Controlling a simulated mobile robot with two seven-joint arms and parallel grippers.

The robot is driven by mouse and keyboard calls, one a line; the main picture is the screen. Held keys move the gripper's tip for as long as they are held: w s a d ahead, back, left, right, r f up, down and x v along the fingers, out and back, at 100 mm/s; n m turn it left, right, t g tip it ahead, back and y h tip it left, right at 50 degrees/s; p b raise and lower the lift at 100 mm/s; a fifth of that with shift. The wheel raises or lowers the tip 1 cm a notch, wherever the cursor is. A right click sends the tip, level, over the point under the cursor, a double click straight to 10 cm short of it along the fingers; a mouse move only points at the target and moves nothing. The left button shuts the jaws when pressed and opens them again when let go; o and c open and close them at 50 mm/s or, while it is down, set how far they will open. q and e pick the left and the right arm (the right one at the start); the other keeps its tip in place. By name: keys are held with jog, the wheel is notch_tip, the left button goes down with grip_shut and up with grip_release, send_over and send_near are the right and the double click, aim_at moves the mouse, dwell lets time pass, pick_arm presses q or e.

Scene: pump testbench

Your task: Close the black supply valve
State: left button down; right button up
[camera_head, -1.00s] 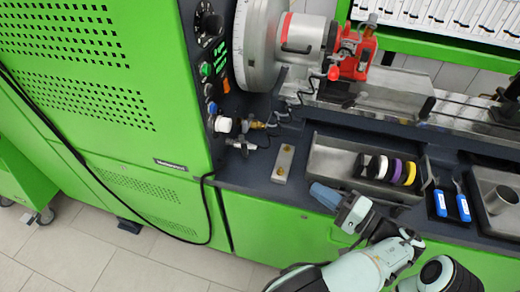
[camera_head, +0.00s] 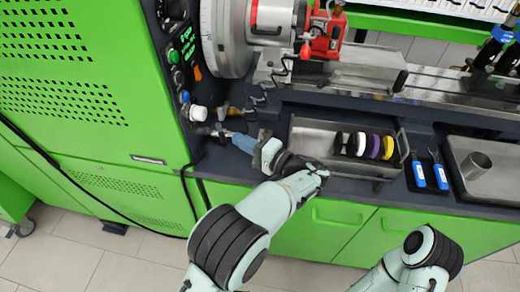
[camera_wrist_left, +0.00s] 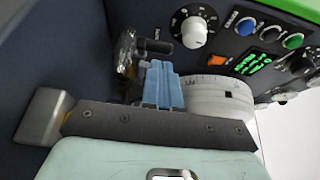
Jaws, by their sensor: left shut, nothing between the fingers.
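My left gripper (camera_head: 238,142) has blue fingers that point left, towards the small fittings at the foot of the green cabinet's control panel. It is shut with nothing between the fingers, which also show in the left wrist view (camera_wrist_left: 163,86). A black valve handle (camera_wrist_left: 156,46) sticks out from a metal fitting (camera_wrist_left: 126,52) just beyond the fingertips in the wrist view. In that view the tips look close to the handle; I cannot tell whether they touch. In the head view the fittings (camera_head: 219,131) are small and partly hidden, and the handle's angle is unclear. My right gripper is out of view.
A white knob (camera_head: 198,114) sits on the panel near the fittings, with coloured buttons (camera_head: 177,78) above it. To the right, a metal tray (camera_head: 310,130) holds several coloured rings, and blue-handled tools (camera_head: 430,176) lie beside it. A black cable (camera_head: 185,185) hangs along the cabinet.

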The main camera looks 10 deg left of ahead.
pick_arm(q)
jog(key=shift+x, duration=0.9)
jog(key=shift+s+t, duration=0.1)
jog(key=shift+t, duration=0.2)
